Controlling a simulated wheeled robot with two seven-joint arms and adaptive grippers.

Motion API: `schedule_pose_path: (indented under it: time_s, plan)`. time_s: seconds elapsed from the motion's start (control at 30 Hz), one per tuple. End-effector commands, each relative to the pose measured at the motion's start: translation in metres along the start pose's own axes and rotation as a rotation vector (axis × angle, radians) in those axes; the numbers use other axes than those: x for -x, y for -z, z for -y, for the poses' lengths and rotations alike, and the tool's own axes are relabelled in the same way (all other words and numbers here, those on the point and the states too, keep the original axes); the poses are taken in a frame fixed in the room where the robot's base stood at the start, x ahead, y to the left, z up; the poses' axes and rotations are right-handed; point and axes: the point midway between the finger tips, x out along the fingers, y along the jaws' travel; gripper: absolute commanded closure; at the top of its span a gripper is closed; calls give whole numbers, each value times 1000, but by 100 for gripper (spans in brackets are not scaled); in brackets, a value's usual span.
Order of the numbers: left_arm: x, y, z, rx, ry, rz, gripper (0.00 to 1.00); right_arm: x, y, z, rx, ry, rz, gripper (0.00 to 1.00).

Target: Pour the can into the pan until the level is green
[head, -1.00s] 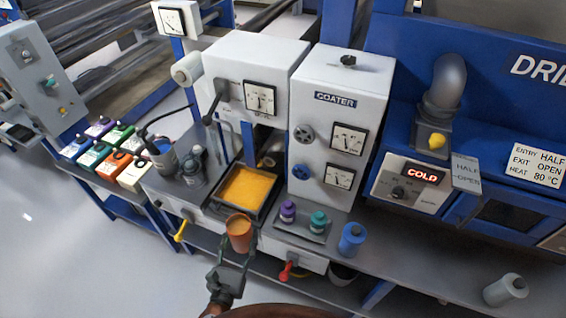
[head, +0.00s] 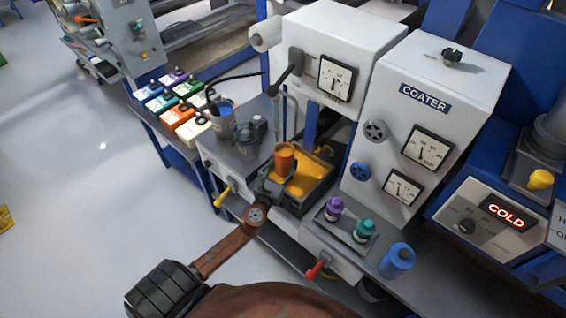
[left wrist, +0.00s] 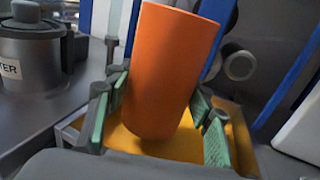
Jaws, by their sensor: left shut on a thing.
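The orange can (head: 285,161) is held over the near left part of the pan and looks close to upright. It also shows in the left wrist view (left wrist: 165,75), leaning slightly. My left gripper (head: 272,184) is shut on the can, with green-padded fingers on both sides of it in the left wrist view (left wrist: 155,112). The dark-rimmed pan (head: 322,192) sits below the coater and holds orange-yellow liquid (head: 309,178). The can and gripper hide part of the pan. I see no stream from the can and no green level mark. My right gripper is not in view.
The coater (head: 430,120) with dials stands right of the pan. Purple (head: 333,209) and teal (head: 363,231) bottles and a blue container (head: 397,260) stand in front of it. A lidded grey pot (head: 248,138) is left of the pan. Yellow (head: 222,196) and red (head: 318,268) levers project at the front.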

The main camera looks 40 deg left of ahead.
Motion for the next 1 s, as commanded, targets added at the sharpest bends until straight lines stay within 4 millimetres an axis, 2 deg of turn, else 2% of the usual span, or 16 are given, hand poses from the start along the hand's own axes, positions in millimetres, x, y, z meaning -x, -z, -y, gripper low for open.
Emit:
schedule_pose_path:
  time_s: [0.1, 0.27, 1.0]
  plan:
    - [-9, 2, -10, 5, -15, 5, 91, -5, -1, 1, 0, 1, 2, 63]
    - [-10, 0, -14, -2, -21, 4, 91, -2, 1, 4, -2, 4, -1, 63]
    - [-7, -11, -22, -123, -21, -25, 91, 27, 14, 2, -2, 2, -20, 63]
